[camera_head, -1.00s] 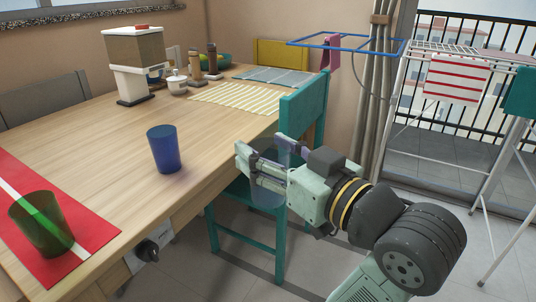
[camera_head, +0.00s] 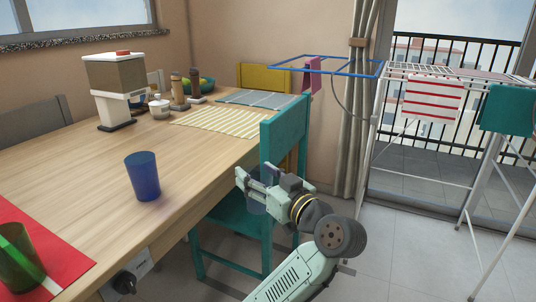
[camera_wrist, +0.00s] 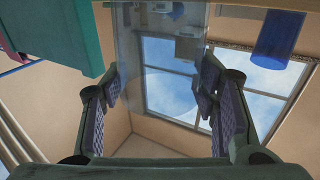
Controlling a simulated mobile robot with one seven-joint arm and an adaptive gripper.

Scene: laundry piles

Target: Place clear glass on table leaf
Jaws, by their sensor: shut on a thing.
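My gripper (camera_head: 258,182) is shut on the clear glass (camera_head: 256,204), beside the near right edge of the wooden table (camera_head: 85,175) and in front of the teal chair. The clear glass is faint and see-through in the head view. In the wrist view the clear glass (camera_wrist: 160,45) shows between the two padded fingers of my gripper (camera_wrist: 160,95). A blue glass (camera_head: 142,177) stands upright on the table near its front edge. A green glass (camera_head: 18,262) stands on a red placemat (camera_head: 62,262) at the lower left.
The teal chair (camera_head: 285,135) stands at the table's right side, close to my gripper. A dispenser (camera_head: 115,90), a white pot, shakers and a bowl stand at the back. A striped placemat (camera_head: 222,120) lies near the chair. The table's middle is bare. A drying rack stands at right.

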